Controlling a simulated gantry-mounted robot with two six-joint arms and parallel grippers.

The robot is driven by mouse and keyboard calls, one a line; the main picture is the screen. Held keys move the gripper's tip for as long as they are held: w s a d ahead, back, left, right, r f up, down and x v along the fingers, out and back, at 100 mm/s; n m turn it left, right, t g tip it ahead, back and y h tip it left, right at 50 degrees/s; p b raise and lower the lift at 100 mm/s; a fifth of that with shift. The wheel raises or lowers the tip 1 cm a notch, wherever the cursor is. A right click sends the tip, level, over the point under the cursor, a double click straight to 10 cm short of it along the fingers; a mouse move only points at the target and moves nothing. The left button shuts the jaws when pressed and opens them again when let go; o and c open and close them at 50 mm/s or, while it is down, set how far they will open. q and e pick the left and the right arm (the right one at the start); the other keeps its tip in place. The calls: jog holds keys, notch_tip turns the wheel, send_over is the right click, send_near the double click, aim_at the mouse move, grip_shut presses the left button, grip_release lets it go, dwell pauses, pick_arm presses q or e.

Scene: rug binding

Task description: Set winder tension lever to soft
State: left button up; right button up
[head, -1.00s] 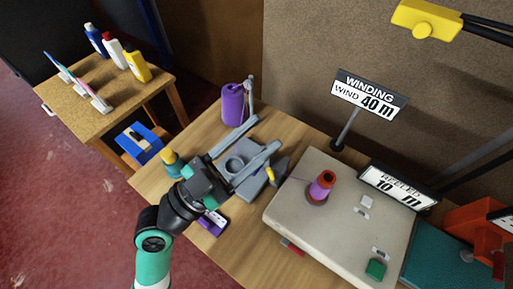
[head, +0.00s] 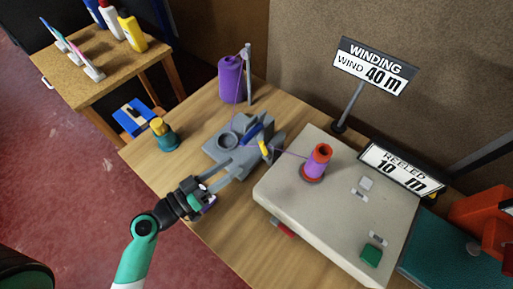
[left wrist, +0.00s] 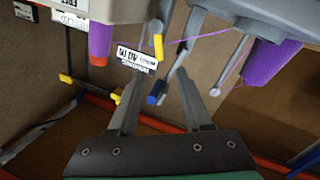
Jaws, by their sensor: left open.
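The grey tension unit (head: 233,139) stands on the wooden table, left of the beige winder (head: 330,220). It carries a blue-tipped lever (head: 253,132) and a yellow-tipped piece (head: 264,147). My left gripper (head: 238,168) is open at the unit's near side, fingers pointing toward it. In the left wrist view, the blue tip (left wrist: 155,95) appears between the open fingers (left wrist: 160,82), with no visible grip on it. The yellow tip (left wrist: 158,46) shows above it. Any setting marks are not readable. My right gripper is not in view.
Purple thread runs from a purple spool (head: 231,80) past the unit to a red-topped purple cone (head: 317,161) on the winder. A teal-and-yellow bottle (head: 162,134) stands left of the unit. Signs (head: 375,68) stand behind the winder. The front table edge is near my arm.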

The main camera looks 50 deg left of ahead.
aim_at(264, 148)
pick_arm(q)
jog(key=w+p, duration=0.1)
jog(key=w, duration=0.8)
jog(key=shift+w+d+p, duration=0.15)
jog(key=shift+w+p, duration=0.1)
jog(key=shift+p, duration=0.1)
grip_shut()
jog(key=f+n+b, duration=0.1)
jog(key=b, duration=0.1)
jog(key=shift+s+a+n+b, duration=0.1)
jog(key=shift+a+n+b, duration=0.25)
jog(key=shift+a+n, duration=0.05)
jog(key=shift+a+r+n+t, duration=0.1)
jog(key=shift+n+t, duration=0.2)
jog(key=shift+r, duration=0.1)
